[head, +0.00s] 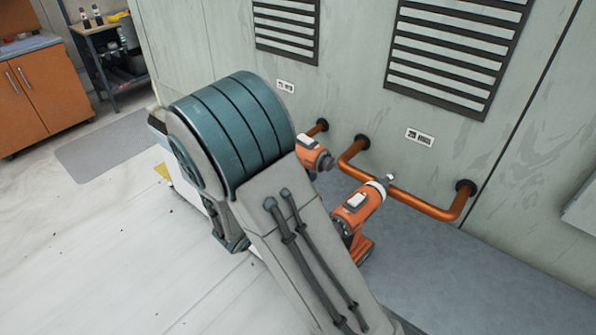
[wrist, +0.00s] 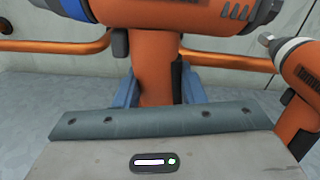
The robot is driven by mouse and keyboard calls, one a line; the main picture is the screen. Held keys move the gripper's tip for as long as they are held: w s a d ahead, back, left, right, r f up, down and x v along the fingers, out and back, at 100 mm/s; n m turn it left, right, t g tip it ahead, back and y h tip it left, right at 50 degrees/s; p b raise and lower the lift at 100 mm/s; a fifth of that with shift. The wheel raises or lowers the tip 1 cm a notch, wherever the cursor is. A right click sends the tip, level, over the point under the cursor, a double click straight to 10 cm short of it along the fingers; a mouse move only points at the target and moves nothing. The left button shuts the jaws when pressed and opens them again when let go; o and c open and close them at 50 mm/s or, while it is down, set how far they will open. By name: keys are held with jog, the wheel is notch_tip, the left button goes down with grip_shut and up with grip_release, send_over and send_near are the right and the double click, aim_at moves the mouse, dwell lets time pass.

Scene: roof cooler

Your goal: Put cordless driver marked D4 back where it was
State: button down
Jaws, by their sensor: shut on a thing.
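My gripper (wrist: 158,92) is shut on the orange handle of a cordless driver (wrist: 155,45), its blue fingers on either side. This driver has a blue collar, and its top is cut off in the wrist view. In the head view, an orange driver (head: 313,155) shows behind my arm, which hides its lower part and my gripper. A second orange driver with a pale collar (head: 358,207) stands to its right, and also shows in the wrist view (wrist: 303,72). I cannot read a D4 mark on either driver. I cannot tell whether the held driver touches the surface below.
A copper pipe (head: 425,203) runs along the wall behind the drivers. The grey surface (head: 480,275) right of the second driver is clear. Two small labels (head: 420,137) (head: 286,87) are on the wall below vents. An orange cabinet (head: 45,90) stands far left.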

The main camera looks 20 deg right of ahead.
jog(key=shift+f, duration=2.35)
jog(key=c, duration=0.9)
grip_release()
jog(key=shift+s+f, duration=0.1)
jog(key=shift+f, duration=0.05)
jog(key=b+v, duration=0.2)
jog(key=v, duration=1)
jog(key=shift+b, duration=0.3)
